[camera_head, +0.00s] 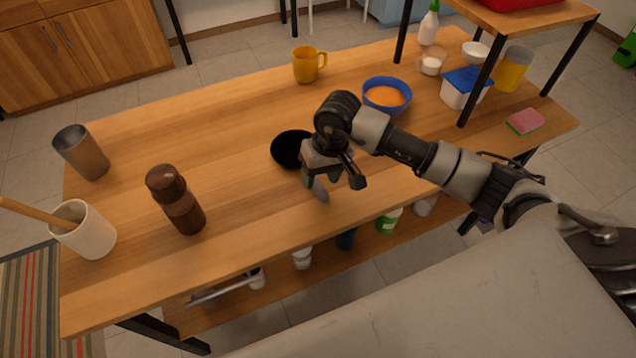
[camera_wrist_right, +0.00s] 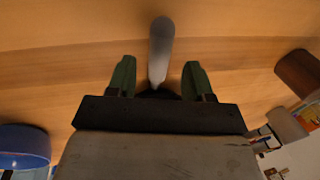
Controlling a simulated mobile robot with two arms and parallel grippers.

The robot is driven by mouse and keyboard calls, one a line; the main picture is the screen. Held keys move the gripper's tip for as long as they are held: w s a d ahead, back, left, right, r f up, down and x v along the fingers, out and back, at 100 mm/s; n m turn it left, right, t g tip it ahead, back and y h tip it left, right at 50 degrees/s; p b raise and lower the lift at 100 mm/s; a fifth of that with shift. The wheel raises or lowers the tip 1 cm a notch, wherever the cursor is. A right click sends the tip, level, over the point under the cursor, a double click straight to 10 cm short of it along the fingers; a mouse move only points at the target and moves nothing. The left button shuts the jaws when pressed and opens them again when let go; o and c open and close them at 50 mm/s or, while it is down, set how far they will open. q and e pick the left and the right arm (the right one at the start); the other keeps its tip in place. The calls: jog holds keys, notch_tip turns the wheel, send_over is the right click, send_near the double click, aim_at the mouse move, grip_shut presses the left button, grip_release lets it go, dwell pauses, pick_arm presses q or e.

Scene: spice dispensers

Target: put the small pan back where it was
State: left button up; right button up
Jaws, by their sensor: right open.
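The small pan (camera_head: 290,149) is black and sits on the wooden table, its bowl partly hidden behind my right gripper. Its grey handle (camera_head: 320,189) points toward the table's front edge. In the right wrist view the handle (camera_wrist_right: 161,52) stands between and just beyond the two green fingertips. My right gripper (camera_head: 334,177) is open over the handle, with a finger on each side; I cannot tell whether either touches it. It also shows in the right wrist view (camera_wrist_right: 158,78). My left gripper is not in view.
A blue bowl with orange contents (camera_head: 386,97) stands close behind my right arm. A yellow mug (camera_head: 308,65) is at the back. A brown pepper mill (camera_head: 177,200), a metal cup (camera_head: 82,152) and a white crock (camera_head: 86,231) stand at left. The table between mill and pan is clear.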

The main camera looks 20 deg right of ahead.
notch_tip(320, 180, up, 9)
jog(key=d+b, duration=0.1)
jog(key=shift+d+f, duration=0.2)
jog(key=shift+d, duration=0.15)
